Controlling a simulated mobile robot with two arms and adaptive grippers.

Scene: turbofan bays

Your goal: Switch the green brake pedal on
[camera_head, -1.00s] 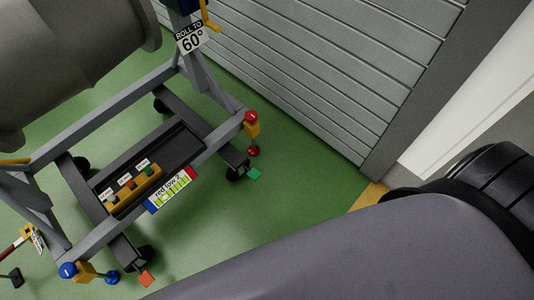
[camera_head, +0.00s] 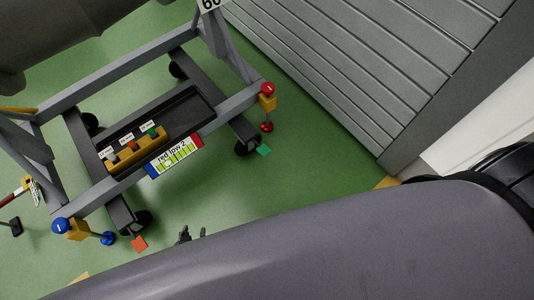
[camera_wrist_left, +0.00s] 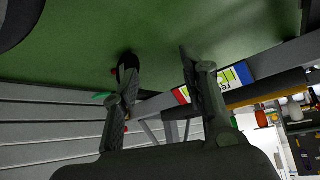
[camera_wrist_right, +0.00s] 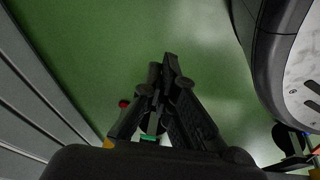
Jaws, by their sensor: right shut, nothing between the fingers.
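The green brake pedal (camera_head: 264,150) is a small flat green tab by the caster at the cart's right corner. It also shows in the left wrist view (camera_wrist_left: 103,97), partly behind a finger, and in the right wrist view (camera_wrist_right: 148,138), low behind the fingers. My left gripper (camera_head: 188,236) shows small at the edge of my dark arm, left of and below the pedal and apart from it. Its fingers are spread and empty in the left wrist view (camera_wrist_left: 157,60). My right gripper (camera_wrist_right: 168,65) has its fingertips together with nothing between them; the head view does not show it.
An orange-red pedal (camera_head: 139,244) is at the cart's near-left caster. A grey shutter wall (camera_head: 340,75) stands at right. Green floor is clear between the pedals.

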